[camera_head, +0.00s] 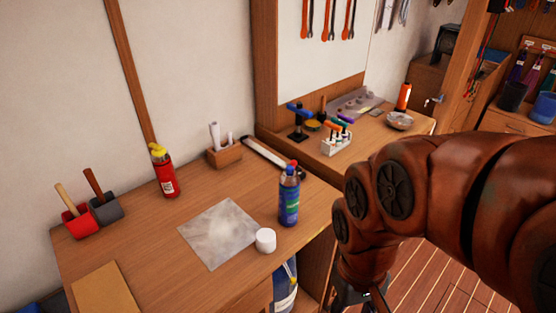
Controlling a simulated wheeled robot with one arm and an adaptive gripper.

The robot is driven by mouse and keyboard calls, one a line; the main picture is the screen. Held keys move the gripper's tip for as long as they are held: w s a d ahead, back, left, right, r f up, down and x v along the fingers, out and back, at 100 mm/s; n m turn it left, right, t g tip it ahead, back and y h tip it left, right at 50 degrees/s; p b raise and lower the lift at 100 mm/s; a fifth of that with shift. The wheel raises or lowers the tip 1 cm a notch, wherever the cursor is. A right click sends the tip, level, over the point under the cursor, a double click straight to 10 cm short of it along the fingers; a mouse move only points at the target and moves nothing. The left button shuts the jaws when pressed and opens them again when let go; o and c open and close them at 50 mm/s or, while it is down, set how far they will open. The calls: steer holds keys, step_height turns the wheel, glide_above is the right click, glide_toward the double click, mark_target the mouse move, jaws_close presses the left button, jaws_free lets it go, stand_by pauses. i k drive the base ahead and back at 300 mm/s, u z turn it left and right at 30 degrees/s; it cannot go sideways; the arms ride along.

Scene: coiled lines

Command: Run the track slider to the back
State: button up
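A long, narrow track (266,154) with a pale top and dark edges lies at the back right of the wooden workbench, running diagonally. A small dark and reddish piece (300,170) shows at its near end, behind the blue bottle's top; it may be the slider, but I cannot tell clearly. The bottle hides part of this end. My reddish-brown arm fills the right side. My gripper (358,299) shows only as a dark part at the bottom edge, below and in front of the track and well apart from it. Its fingertips are cut off.
A blue bottle (289,196) and white cap (265,240) stand before the track. A wooden holder with paper rolls (224,154) stands left of its far end. A red bottle (164,171) and grey sheet (218,233) are farther left. A second bench (372,145) adjoins behind.

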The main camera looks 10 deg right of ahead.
mark_target(294, 162)
steer(key=u, duration=1.2)
steer(key=k, duration=0.6)
steer(key=z, duration=0.5)
steer(key=i, duration=0.9)
steer(key=u, duration=0.05)
